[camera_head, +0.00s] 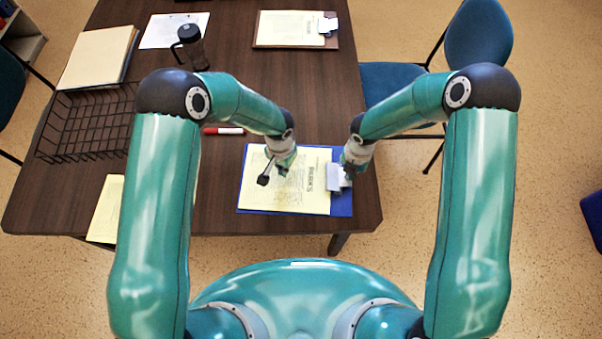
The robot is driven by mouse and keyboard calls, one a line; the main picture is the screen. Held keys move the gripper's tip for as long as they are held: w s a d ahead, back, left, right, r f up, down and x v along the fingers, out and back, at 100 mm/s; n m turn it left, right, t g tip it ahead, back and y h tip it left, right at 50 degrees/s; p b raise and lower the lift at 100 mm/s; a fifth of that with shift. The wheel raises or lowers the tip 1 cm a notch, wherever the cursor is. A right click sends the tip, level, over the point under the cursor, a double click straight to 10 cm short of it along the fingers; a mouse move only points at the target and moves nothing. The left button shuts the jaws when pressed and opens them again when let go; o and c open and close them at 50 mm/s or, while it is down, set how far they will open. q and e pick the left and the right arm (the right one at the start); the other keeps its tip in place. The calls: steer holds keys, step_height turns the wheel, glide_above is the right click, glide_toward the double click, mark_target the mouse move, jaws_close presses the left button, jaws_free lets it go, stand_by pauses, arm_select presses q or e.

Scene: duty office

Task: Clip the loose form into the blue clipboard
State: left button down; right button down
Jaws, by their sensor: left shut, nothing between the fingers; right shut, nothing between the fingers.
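The blue clipboard (342,205) lies on the table near its front edge, with its metal clip (334,184) on the right side. A pale yellow printed form (305,197) lies flat on the clipboard, covering most of it. Its right edge reaches the clip; I cannot tell whether it is under the jaw. My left gripper (275,175) is shut and empty over the left-middle part of the form. My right gripper (349,170) is shut and empty at the clip and hides part of it. Whether either gripper touches what is below is unclear.
A brown clipboard (333,42) with a yellow sheet lies at the back.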

arm_select(q)
glide_toward(257, 171)
steer(key=shift+s+a+f, duration=0.1)
steer(key=shift+s+f, duration=0.1)
steer(key=shift+f, duration=0.65)
steer(key=shift+s+a+f, duration=0.15)
steer(key=shift+f, duration=0.75)
steer(key=shift+s+a+f, duration=0.1)
steer(key=shift+s+f, duration=0.1)
steer(key=shift+f, duration=0.65)
steer(key=shift+f, duration=1.2)
steer(key=shift+d, duration=0.5)
stand_by(0.4)
steer(key=shift+r, duration=1.15)
steer(key=shift+r, duration=2.45)
